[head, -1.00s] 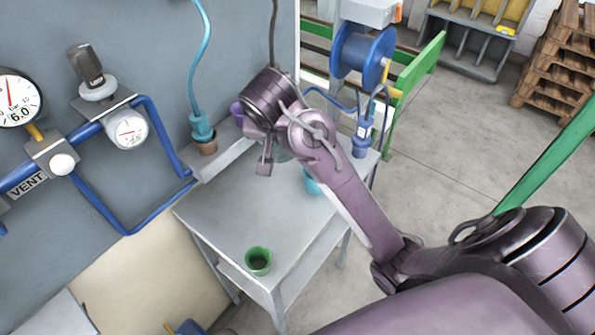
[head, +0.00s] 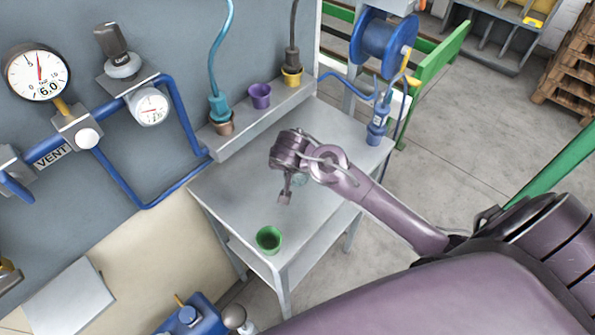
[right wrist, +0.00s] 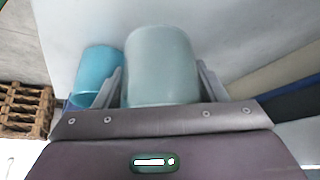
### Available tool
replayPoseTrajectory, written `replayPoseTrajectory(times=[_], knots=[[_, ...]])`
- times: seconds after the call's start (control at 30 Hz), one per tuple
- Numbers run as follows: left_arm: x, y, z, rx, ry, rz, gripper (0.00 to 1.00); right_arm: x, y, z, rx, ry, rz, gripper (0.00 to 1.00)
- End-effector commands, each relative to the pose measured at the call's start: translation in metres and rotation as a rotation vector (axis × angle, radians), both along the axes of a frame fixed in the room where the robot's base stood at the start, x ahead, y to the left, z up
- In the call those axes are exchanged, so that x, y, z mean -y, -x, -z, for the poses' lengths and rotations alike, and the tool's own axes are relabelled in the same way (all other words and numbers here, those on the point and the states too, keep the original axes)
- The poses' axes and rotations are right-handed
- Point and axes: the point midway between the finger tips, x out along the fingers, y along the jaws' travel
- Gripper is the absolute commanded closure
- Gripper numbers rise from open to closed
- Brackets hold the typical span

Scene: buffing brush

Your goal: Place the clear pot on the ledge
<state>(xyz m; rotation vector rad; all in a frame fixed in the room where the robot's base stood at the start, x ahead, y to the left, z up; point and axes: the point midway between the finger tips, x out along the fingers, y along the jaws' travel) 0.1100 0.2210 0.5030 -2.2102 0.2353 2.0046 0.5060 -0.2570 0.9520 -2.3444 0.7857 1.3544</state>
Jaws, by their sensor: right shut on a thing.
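The clear pot (right wrist: 162,66) is pale and see-through and stands between my right gripper's two fingers in the right wrist view. My right gripper (right wrist: 162,88) is shut on it. In the head view my right wrist is over the table, and only a pale bit of the pot (head: 300,179) shows beside it. I cannot tell there whether it touches the tabletop. The ledge (head: 268,119) runs along the wall behind the table. A brown pot (head: 223,126), a purple pot (head: 260,98) and a yellow pot (head: 292,78) stand on it. My left gripper is out of view.
A green pot (head: 269,239) stands near the table's (head: 225,190) front corner. A cyan pot (right wrist: 96,72) is close left of the clear pot in the wrist view. Blue pipes and gauges line the wall at left.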

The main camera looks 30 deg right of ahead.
Motion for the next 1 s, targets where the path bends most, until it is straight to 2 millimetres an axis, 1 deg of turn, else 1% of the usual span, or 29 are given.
replayPoseTrajectory(times=[0.03,0.1,0.2,0.5,0.63,0.67,0.7,0.73,1.0], knots=[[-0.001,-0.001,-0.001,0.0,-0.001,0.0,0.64,0.001,0.001,0.009,-0.006,0.005,0.0,0.57],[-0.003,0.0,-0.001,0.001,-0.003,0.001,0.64,0.001,0.001,0.02,-0.005,0.005,0.0,0.57],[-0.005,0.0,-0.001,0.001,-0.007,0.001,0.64,0.001,0.001,0.031,-0.003,0.003,0.001,0.57],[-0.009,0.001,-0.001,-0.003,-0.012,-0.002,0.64,0.0,0.0,0.034,-0.001,0.001,0.0,0.57],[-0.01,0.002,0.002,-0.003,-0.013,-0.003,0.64,0.0,0.0,0.038,-0.001,0.0,0.0,0.57],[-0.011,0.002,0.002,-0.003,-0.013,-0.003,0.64,0.0,0.0,0.037,-0.001,0.0,0.0,0.33],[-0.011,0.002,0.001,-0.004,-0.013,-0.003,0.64,0.0,0.0,0.037,-0.001,0.0,0.0,0.27],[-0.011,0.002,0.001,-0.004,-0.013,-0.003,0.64,0.0,0.0,0.037,-0.001,0.0,0.0,0.26],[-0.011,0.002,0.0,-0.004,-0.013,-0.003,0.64,0.0,0.0,0.035,-0.001,0.0,0.0,0.26]])
